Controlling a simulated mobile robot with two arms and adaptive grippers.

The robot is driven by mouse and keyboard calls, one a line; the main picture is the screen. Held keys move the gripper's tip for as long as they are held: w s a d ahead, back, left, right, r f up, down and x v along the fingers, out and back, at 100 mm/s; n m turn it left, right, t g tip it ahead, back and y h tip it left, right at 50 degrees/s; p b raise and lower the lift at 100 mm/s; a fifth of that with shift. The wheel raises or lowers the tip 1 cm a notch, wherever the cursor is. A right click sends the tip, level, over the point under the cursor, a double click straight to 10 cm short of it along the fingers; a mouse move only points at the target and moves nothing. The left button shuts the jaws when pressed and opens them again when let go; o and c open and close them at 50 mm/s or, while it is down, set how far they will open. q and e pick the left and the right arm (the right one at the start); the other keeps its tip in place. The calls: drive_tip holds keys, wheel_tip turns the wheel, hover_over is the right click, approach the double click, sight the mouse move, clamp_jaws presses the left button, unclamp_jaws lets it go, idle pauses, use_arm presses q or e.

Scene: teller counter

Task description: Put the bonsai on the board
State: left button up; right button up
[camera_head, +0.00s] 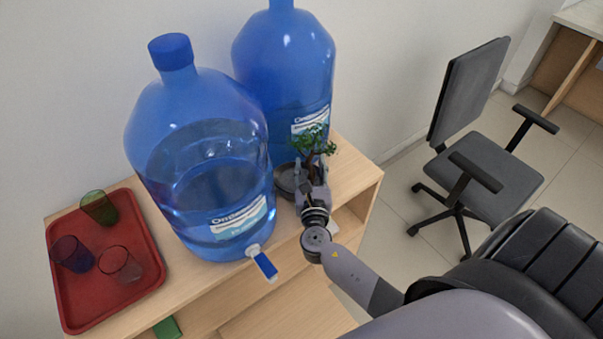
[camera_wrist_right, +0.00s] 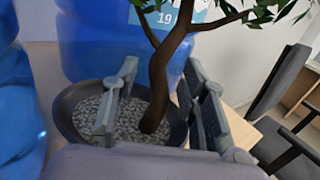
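The bonsai (camera_head: 313,143) stands upright in a dark round pot on the wooden cabinet top, in front of the rear water bottle. In the right wrist view its brown trunk (camera_wrist_right: 160,80) rises from grey pebbles. My right gripper (camera_head: 312,183) is at the pot, its two fingers apart. In the wrist view the gripper (camera_wrist_right: 158,105) has one finger on each side of the trunk, with gaps showing between fingers and trunk. I cannot pick out a board for certain. My left gripper is not in view.
Two large blue water bottles (camera_head: 200,150) (camera_head: 290,60) crowd the cabinet top (camera_head: 362,178); the front one has a tap. A red tray (camera_head: 85,298) with several cups is at left. A green item (camera_head: 167,327) shows lower down. An office chair (camera_head: 488,170) stands right.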

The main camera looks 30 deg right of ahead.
drive_tip(key=shift+c, duration=0.5)
clamp_jaws()
idle(0.4)
drive_tip(key=shift+r, duration=0.1)
